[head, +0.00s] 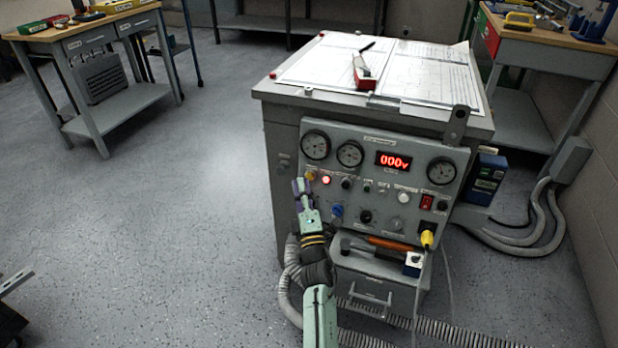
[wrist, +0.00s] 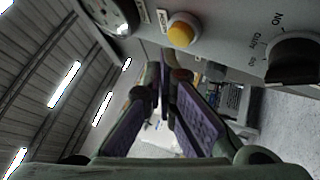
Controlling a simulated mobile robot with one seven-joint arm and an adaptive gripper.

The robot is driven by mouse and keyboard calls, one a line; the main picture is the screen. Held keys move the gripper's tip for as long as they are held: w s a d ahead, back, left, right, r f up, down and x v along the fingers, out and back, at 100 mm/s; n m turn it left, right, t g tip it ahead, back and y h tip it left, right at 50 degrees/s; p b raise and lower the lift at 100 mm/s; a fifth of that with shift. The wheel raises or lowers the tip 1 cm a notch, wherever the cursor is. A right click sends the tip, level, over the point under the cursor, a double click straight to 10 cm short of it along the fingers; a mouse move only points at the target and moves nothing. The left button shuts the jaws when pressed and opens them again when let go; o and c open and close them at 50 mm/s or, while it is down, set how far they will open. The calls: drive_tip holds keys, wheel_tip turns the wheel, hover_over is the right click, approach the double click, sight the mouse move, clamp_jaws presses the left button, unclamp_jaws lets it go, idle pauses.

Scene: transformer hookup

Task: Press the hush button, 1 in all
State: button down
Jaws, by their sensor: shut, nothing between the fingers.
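The yellow button (head: 310,174) sits at the left of the grey panel's front, under the leftmost dial. In the wrist view the yellow button (wrist: 181,33) is at the top middle, with small labels beside it, too blurred to read surely. My gripper (head: 299,186) is just left of and slightly below the button in the head view. In the wrist view my gripper (wrist: 170,76) is shut and empty, its purple-padded fingertips below the button in the picture. A gap shows between fingertips and button there; the head view cannot tell their depth.
The panel (head: 375,150) also carries dials, a red display (head: 393,161), a lit red lamp (head: 326,180), a blue knob (head: 336,210) and a red switch (head: 427,202). A shelf below holds an orange-handled tool (head: 390,243). The floor left of the cabinet is clear.

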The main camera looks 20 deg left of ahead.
drive_tip(key=shift+w+f, duration=0.1)
drive_tip(key=shift+w, duration=0.05)
idle(0.5)
drive_tip(key=shift+w, duration=0.25)
drive_tip(key=shift+w+f+b, duration=0.1)
drive_tip(key=shift+w+b, duration=0.3)
drive_tip(key=shift+b, duration=0.1)
idle(0.5)
drive_tip(key=shift+s, duration=0.15)
drive_tip(key=shift+s+r, duration=0.2)
drive_tip(key=shift+s, duration=0.5)
drive_tip(key=shift+p, duration=0.3)
drive_tip(key=shift+s+r+p, duration=0.2)
drive_tip(key=shift+s+p, duration=0.05)
drive_tip(key=shift+s, duration=1)
drive_tip(key=shift+s+r+p, duration=0.2)
drive_tip(key=shift+s+p, duration=0.05)
drive_tip(key=shift+s, duration=0.95)
